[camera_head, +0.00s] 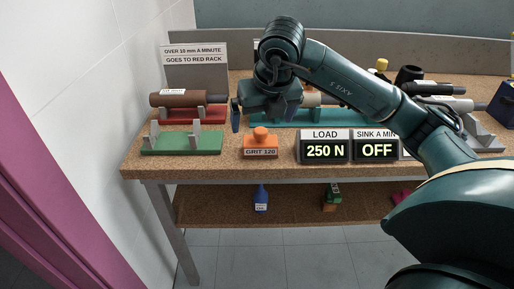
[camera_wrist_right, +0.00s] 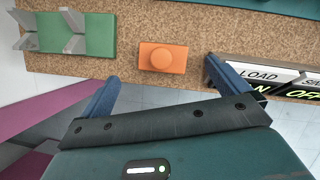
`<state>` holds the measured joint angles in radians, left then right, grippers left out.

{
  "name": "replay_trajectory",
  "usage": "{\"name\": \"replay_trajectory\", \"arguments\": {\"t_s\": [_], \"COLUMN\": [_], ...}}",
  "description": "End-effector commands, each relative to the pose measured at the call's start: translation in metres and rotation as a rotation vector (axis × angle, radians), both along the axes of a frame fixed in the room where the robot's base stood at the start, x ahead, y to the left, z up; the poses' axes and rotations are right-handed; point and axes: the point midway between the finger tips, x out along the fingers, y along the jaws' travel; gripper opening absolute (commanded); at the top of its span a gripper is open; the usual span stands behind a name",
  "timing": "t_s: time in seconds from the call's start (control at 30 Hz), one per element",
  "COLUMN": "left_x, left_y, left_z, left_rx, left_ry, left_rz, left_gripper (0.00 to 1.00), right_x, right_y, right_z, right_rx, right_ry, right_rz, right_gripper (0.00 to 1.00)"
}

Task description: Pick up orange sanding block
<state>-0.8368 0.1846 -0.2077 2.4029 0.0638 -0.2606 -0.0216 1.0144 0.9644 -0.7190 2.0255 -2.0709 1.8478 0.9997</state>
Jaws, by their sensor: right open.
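The orange sanding block (camera_head: 261,142) sits upright near the front edge of the cork-topped bench, with a round knob on top and a front label reading GRIT 120. In the right wrist view the block (camera_wrist_right: 163,58) lies ahead of my jaws, seen from above, with its knob in the middle. My right gripper (camera_head: 262,118) is above and behind the block in the head view. Its two blue fingers (camera_wrist_right: 158,82) are wide apart and nothing is between them. The block is apart from both fingers. My left gripper is not in view.
Left of the block is a green rack (camera_head: 181,143), with a red rack (camera_head: 207,115) holding a brown cylinder (camera_head: 178,98) behind it. To the right stand the LOAD display (camera_head: 325,147) and an OFF display (camera_head: 376,148). A teal rack (camera_head: 330,117) is behind. A lower shelf holds bottles.

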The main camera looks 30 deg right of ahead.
Motion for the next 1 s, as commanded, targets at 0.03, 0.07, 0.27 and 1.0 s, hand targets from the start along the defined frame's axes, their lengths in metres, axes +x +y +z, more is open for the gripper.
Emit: {"name": "replay_trajectory", "arguments": {"t_s": [0.03,0.07,0.27,1.0], "left_x": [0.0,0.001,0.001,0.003], "left_y": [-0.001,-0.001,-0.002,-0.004], "left_z": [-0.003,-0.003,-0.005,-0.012], "left_rx": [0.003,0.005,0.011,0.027], "left_ry": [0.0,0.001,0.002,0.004], "left_rz": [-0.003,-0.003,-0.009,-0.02], "left_gripper": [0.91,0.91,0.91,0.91], "right_x": [0.003,0.005,0.012,0.03], "right_y": [-0.001,-0.001,-0.002,-0.012], "right_z": [-0.011,-0.015,-0.03,-0.078], "right_rx": [0.0,0.002,0.002,0.002], "right_ry": [0.003,0.004,0.001,-0.001], "right_rz": [0.0,0.0,0.003,0.004], "right_gripper": [1.0,1.0,1.0,0.96]}}
